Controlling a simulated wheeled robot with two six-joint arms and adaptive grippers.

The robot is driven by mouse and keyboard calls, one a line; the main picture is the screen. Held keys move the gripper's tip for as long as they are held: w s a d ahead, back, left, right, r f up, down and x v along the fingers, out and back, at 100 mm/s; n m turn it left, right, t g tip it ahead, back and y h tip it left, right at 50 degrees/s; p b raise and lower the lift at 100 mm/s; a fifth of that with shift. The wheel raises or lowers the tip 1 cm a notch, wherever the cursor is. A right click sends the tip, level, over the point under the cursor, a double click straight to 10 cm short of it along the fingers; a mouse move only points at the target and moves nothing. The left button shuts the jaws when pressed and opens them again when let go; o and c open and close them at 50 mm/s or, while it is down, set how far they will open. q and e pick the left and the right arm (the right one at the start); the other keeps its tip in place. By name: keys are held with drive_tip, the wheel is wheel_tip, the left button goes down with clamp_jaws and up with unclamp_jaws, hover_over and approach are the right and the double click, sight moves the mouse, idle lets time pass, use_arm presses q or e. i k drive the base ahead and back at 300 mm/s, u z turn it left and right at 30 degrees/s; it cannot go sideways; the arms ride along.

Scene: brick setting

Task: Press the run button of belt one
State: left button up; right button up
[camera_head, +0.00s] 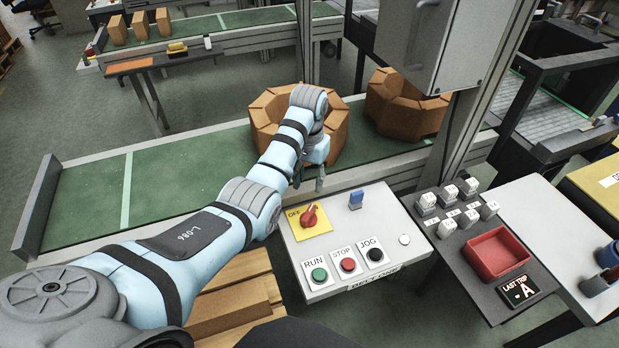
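The belt one control box (400,278) is a white panel below the green belt, with part of a belt label on its front edge. Its green RUN button (319,275) is at the lower left, beside the red STOP button (348,265) and the black JOG button (375,254). A red rotary switch (310,216) on a yellow plate points near OFF. My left gripper (309,183) hangs above the panel's back left edge, apart from the RUN button. Its fingers are small and dark, so I cannot tell whether they are open. My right gripper is out of view.
Brown ring-shaped brick stacks (352,132) (388,110) stand on the green belt (175,180). A blue tab (356,200) sticks up from the panel. A grey cabinet (437,45) hangs above.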

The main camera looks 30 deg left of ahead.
sight(319, 275)
drive_tip(key=k, duration=1.5)
